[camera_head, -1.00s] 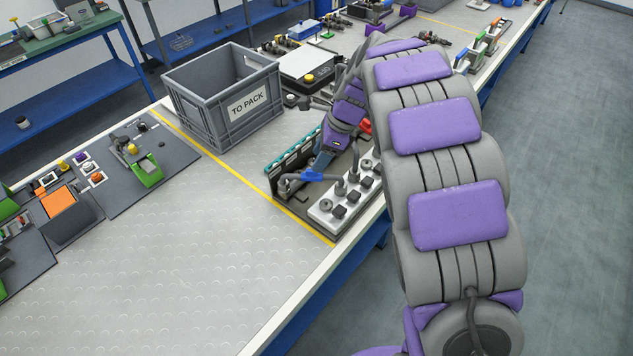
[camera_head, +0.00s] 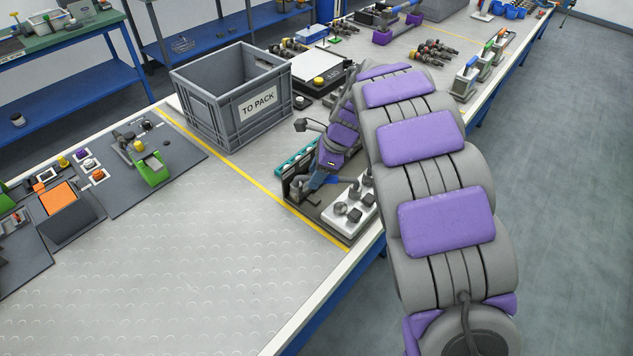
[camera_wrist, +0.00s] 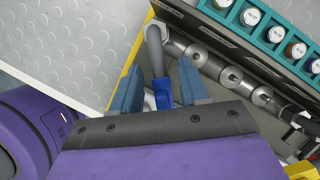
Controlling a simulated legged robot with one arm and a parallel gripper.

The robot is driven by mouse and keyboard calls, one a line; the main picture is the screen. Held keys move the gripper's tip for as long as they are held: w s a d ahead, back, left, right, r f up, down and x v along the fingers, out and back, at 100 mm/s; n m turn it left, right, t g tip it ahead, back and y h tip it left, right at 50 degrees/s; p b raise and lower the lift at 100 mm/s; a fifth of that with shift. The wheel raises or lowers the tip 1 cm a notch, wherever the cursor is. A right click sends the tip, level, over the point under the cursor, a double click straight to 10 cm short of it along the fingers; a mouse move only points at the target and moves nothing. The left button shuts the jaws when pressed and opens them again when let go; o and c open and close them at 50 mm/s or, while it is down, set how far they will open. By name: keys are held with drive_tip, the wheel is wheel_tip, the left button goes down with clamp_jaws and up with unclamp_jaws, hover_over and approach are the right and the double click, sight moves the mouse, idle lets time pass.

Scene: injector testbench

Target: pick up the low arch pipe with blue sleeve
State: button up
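The low arch pipe shows in the wrist view as a grey bent tube (camera_wrist: 155,45) with a blue sleeve (camera_wrist: 162,93). The sleeve lies between the two blue-grey fingers of my gripper (camera_wrist: 159,68), with a visible gap on each side. My gripper is open around the pipe. In the head view my gripper (camera_head: 319,180) is down at the dark test fixture (camera_head: 328,220), and it hides most of the pipe. A short grey part of the pipe (camera_head: 296,186) shows left of the fingers.
A teal rack (camera_head: 290,164) of round caps runs close behind the pipe. A white block with dark knobs (camera_head: 355,205) stands at the right. A grey "TO PACK" crate (camera_head: 205,117) stands behind on the bench.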

drive_tip(key=d, duration=0.4)
drive_tip(key=shift+d+r, duration=0.25)
drive_tip(key=shift+d, duration=0.05)
drive_tip(key=c, duration=0.6)
drive_tip(key=shift+a, duration=0.1)
drive_tip(key=shift+c, duration=0.6)
drive_tip(key=shift+s+a+f, duration=0.1)
drive_tip(key=shift+a, duration=1.05)
clamp_jaws()
drive_tip(key=shift+d, duration=0.25)
